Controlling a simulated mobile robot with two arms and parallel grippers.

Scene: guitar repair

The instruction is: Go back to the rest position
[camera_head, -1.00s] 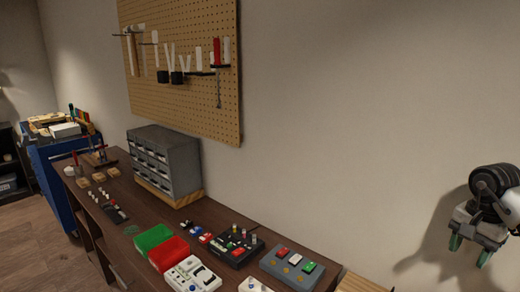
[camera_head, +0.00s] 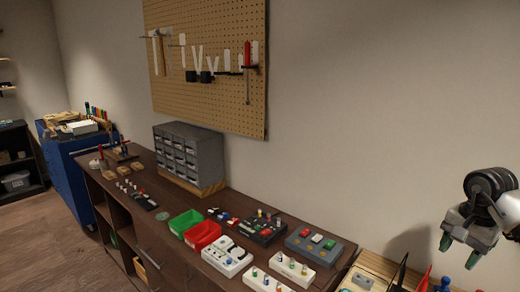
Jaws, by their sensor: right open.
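My right gripper (camera_head: 460,250) is at the right edge of the head view, in the air in front of the wall and above the right end of the workbench. Its two green-tipped fingers are apart, with nothing between them. My left gripper is out of view. The dark wood workbench (camera_head: 178,250) runs along the wall below.
On the bench are a grey drawer cabinet (camera_head: 190,152), a green bin (camera_head: 185,223), a red bin (camera_head: 203,236) and several pedal-like boxes, one white (camera_head: 228,256) and one grey (camera_head: 314,246). A pegboard (camera_head: 208,60) with tools hangs above. A blue cabinet (camera_head: 62,170) stands at left. Floor is clear at lower left.

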